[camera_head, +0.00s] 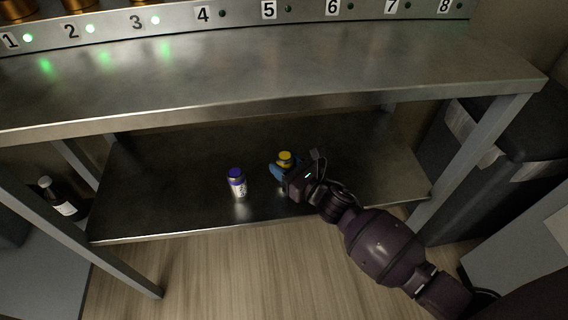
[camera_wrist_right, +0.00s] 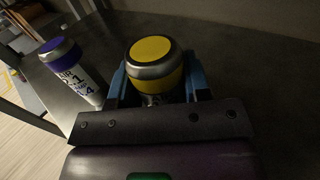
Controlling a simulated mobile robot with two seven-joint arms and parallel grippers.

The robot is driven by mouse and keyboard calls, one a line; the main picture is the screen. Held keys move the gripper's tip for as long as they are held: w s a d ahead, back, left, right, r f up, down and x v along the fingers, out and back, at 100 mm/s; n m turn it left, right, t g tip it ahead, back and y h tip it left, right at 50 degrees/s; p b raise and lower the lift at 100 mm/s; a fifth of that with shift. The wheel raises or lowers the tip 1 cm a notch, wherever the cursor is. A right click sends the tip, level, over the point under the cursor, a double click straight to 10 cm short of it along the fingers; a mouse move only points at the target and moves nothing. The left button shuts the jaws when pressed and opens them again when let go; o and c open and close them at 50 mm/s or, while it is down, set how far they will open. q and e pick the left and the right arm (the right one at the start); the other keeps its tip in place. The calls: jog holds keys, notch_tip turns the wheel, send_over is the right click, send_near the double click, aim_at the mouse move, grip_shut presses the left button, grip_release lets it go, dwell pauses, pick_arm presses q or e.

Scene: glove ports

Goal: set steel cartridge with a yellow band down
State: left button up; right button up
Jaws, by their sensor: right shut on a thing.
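The steel cartridge with a yellow band (camera_head: 285,157) is upright at the lower shelf (camera_head: 160,205) in the head view. In the right wrist view the cartridge (camera_wrist_right: 152,62) shows its yellow top and steel body between the blue fingers. My right gripper (camera_head: 279,170) is shut on it; it also shows in the right wrist view (camera_wrist_right: 156,84). The cartridge's lower part is hidden by the gripper, so I cannot tell whether its base touches the shelf. My left gripper is not in view.
A purple-banded cartridge (camera_head: 237,183) stands upright on the lower shelf, left of the gripper. Table legs stand at both sides. A dark bottle (camera_head: 60,199) is at far left. Shelf space left of the purple-banded cartridge is clear.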

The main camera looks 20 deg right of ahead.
jog(key=shift+f, duration=0.15)
jog(key=o, duration=1.1)
jog(key=shift+s+d+r, duration=0.1)
jog(key=shift+s+r, duration=0.1)
pick_arm(q)
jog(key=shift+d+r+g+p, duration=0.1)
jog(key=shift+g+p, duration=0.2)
jog(key=shift+p, duration=0.55)
pick_arm(e)
jog(key=v, duration=1.1)
jog(key=shift+s, duration=0.3)
